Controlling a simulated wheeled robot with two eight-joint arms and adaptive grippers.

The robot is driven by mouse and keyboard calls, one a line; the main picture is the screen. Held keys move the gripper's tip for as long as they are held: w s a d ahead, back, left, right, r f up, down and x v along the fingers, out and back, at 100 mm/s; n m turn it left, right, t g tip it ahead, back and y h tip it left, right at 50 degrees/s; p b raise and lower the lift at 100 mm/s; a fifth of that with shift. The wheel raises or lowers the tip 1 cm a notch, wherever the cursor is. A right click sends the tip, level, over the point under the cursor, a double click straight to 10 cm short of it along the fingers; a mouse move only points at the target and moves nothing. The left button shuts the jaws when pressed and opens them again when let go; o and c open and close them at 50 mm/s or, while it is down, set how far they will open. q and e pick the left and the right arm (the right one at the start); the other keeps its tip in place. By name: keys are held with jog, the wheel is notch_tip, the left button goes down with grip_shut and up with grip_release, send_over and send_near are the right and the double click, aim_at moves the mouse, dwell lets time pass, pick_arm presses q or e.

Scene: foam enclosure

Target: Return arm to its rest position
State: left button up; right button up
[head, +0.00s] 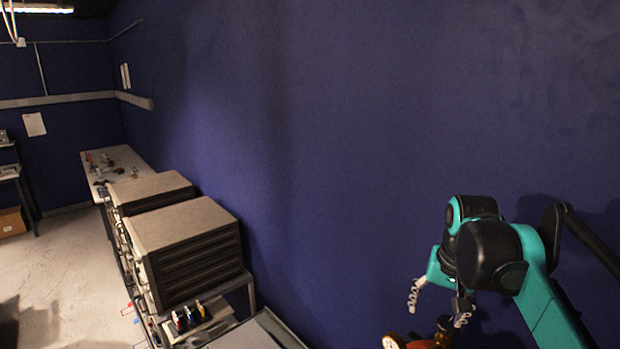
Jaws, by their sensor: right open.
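My right arm, teal and black, reaches in from the lower right beside the blue wall. My right gripper (438,306) is at its end, pointing down, with its two pale ribbed fingers spread apart. I see nothing held between them. My left gripper is not in view.
A blue wall (340,130) runs close behind my right arm. Grey drawer cabinets (190,250) stand at the lower left, with small bottles (188,317) in front. A white table (118,160) with small items is further back. Bare floor (60,270) shows at left.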

jog(key=s+a+f+n+t+b, duration=0.1)
jog(key=s+a+f+n+t, duration=0.2)
jog(key=s+f, duration=0.5)
jog(key=s+a+f+n+t, duration=0.2)
jog(key=s+a+f, duration=0.45)
jog(key=f, duration=0.45)
notch_tip(320, 180, down, 31)
jog(key=b, duration=3.2)
jog(key=shift+d+f, duration=0.15)
jog(key=shift+d, duration=0.3)
jog(key=shift+w, duration=0.1)
